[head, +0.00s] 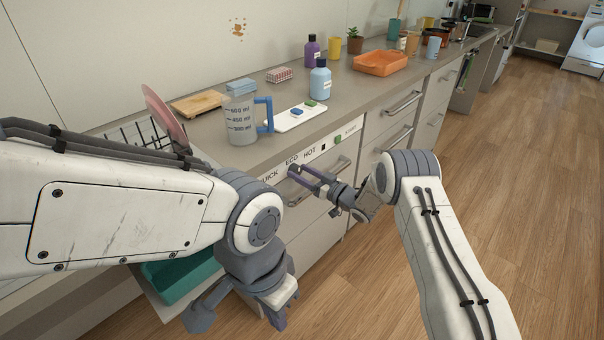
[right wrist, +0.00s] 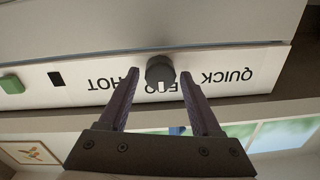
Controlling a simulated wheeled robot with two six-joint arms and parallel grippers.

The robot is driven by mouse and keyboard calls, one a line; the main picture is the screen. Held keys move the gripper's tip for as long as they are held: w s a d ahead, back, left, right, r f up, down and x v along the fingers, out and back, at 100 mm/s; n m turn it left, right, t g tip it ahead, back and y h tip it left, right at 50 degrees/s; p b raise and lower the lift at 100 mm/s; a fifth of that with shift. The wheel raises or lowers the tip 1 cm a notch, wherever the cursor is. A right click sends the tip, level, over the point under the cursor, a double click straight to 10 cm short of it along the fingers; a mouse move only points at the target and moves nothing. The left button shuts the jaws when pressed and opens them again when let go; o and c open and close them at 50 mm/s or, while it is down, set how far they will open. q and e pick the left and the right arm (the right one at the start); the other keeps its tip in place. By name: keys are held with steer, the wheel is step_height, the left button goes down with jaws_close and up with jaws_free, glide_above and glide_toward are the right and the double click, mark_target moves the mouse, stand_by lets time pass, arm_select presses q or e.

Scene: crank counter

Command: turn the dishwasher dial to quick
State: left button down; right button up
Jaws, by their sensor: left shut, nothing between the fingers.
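The dishwasher dial (right wrist: 160,70) is a dark round knob on the white control panel (right wrist: 50,92). QUICK, ECO and HOT are printed around it, upside down in the right wrist view. Its white mark points towards ECO, in the middle. My right gripper (right wrist: 160,82) is open, with one finger on each side of the dial and a small gap showing at each finger. In the head view the right gripper (head: 298,183) is at the panel and largely hides the dial. My left gripper (head: 274,315) is shut and empty, low in front of the counter.
A green button (right wrist: 11,84) and a small black square (right wrist: 55,79) sit along the panel. A drawer handle (head: 322,180) is just below the panel. A measuring jug (head: 241,122) stands on the counter above. An open lower drawer holds a teal bin (head: 180,275).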

jaws_close()
steer(key=n+b, duration=0.4)
steer(key=shift+f+n, duration=0.15)
steer(key=shift+n, duration=0.25)
steer(key=shift+s+a+n+b, duration=0.1)
steer(key=shift+n+b, duration=2.05)
steer(key=shift+n, duration=0.25)
steer(key=shift+o, duration=1.9)
jaws_free()
